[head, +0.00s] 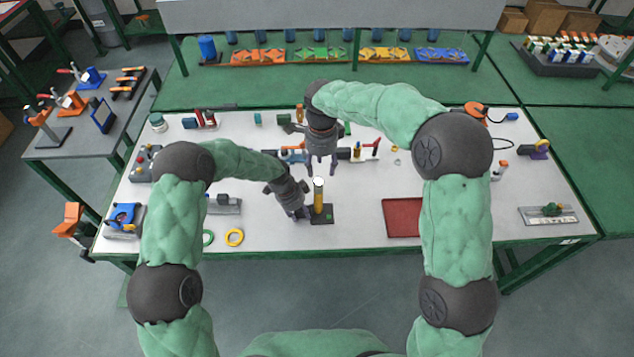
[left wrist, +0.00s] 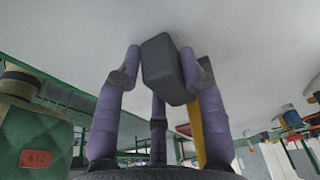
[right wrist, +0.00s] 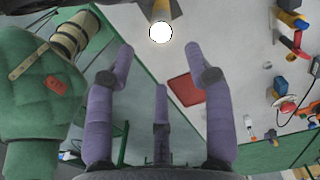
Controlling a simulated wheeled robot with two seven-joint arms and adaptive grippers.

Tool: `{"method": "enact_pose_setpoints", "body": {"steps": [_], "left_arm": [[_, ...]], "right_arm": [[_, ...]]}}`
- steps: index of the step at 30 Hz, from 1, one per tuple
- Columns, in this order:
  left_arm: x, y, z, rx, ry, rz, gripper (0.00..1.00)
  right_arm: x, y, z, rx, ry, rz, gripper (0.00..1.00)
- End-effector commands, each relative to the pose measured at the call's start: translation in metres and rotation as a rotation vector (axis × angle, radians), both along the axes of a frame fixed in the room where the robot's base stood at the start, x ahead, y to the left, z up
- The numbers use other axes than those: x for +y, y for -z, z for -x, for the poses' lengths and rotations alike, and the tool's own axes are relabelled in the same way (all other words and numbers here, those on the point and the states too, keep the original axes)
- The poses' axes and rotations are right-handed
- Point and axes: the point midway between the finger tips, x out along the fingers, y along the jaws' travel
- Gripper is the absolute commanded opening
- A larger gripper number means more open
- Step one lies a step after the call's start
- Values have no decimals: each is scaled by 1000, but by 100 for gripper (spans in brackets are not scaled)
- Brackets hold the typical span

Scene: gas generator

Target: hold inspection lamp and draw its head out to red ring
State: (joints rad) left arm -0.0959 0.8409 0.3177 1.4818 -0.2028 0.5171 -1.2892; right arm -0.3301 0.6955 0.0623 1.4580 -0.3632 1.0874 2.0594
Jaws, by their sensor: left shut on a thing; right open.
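The inspection lamp (head: 319,197) stands upright on the table, with a yellow stem, a white top and a dark base (head: 321,215). My left gripper (head: 304,212) is shut on the lamp low down, from its left side. The left wrist view shows the dark block of the lamp (left wrist: 168,70) between the fingers, with the yellow stem partly hidden behind one finger. My right gripper (head: 321,171) is open and empty, pointing down just above and behind the lamp top. The right wrist view shows the bright round lamp head (right wrist: 160,33) beyond the fingertips. I cannot make out a red ring.
A red tray (head: 401,218) lies to the right. Yellow (head: 234,237) and green (head: 208,238) rings lie at the front left. Several tools and parts stand along the back of the table. The table between lamp and red tray is clear.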

Motion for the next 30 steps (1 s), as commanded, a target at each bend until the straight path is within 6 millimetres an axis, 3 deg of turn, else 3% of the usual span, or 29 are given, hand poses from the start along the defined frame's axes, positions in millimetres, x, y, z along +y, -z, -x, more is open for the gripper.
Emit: {"method": "enact_pose_setpoints", "body": {"steps": [4, 8, 21, 30], "left_arm": [[0, 1, 1, 3, 1, -1, 0], [0, 1, 1, 3, 1, -1, 0], [0, 1, 1, 3, 1, 0, 0], [0, 1, 1, 3, 1, 0, 0]], "right_arm": [[6, -6, -3, -17, 32, 6, 53], [6, 2, -3, -16, 37, 7, 53], [5, 56, -3, -17, 35, 6, 53], [6, 78, -3, -17, 35, 5, 53]]}}
